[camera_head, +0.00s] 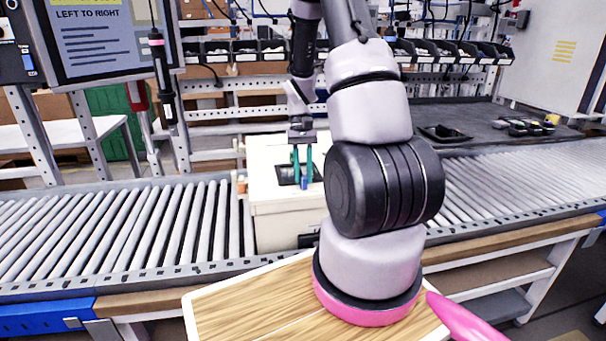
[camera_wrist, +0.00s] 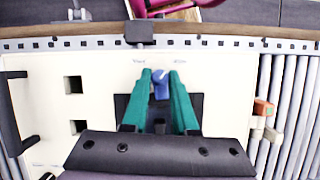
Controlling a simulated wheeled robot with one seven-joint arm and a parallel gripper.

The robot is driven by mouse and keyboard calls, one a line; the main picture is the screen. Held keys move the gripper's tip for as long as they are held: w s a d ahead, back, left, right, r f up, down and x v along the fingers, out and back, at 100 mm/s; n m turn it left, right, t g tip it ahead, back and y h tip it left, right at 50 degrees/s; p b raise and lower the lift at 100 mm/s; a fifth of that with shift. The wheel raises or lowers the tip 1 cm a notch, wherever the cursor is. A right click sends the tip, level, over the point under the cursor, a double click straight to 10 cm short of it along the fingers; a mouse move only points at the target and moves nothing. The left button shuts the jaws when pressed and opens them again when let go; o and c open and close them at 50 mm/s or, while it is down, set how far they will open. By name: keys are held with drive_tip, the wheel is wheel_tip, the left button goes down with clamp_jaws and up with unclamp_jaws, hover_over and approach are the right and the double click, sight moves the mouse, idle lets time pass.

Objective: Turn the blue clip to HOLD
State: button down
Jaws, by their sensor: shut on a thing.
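The blue clip (camera_wrist: 161,84) sits on a dark plate on top of a white box (camera_wrist: 225,75). In the wrist view its rounded end lies between the tips of my gripper's green fingers (camera_wrist: 160,78). My gripper is shut on the clip. Two small labels are printed on the box just beyond the clip, left and right of it, too blurred to read surely. In the head view, my gripper (camera_head: 302,168) points down over the box (camera_head: 285,220), and a bit of the blue clip (camera_head: 305,183) shows at the fingertips.
The box stands on a roller conveyor (camera_head: 120,225), with rollers on both sides. An orange piece (camera_wrist: 262,107) is at the box's right edge in the wrist view. A dark handle (camera_wrist: 18,115) is on its left side. A tool (camera_head: 162,75) hangs at the left in the head view.

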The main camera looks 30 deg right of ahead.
drive_tip(key=shift+m, duration=0.7)
drive_tip(key=shift+y, duration=0.3)
drive_tip(key=c, duration=0.7)
unclamp_jaws()
drive_tip(key=v, duration=1)
drive_tip(key=shift+d+r, duration=0.15)
drive_tip(key=shift+r, duration=0.25)
drive_tip(key=s+a+r+t, duration=0.3)
drive_tip(key=s+a+r, duration=0.1)
drive_tip(key=r, duration=0.3)
drive_tip(key=s+a+r+n+t, duration=0.1)
drive_tip(key=s+a+r+t, duration=0.3)
drive_tip(key=s+a+r, duration=0.1)
drive_tip(key=s+a+r+t, duration=0.4)
drive_tip(key=s+r, duration=0.3)
drive_tip(key=r, duration=0.2)
drive_tip(key=shift+a+r, duration=0.25)
drive_tip(key=shift+a, duration=0.2)
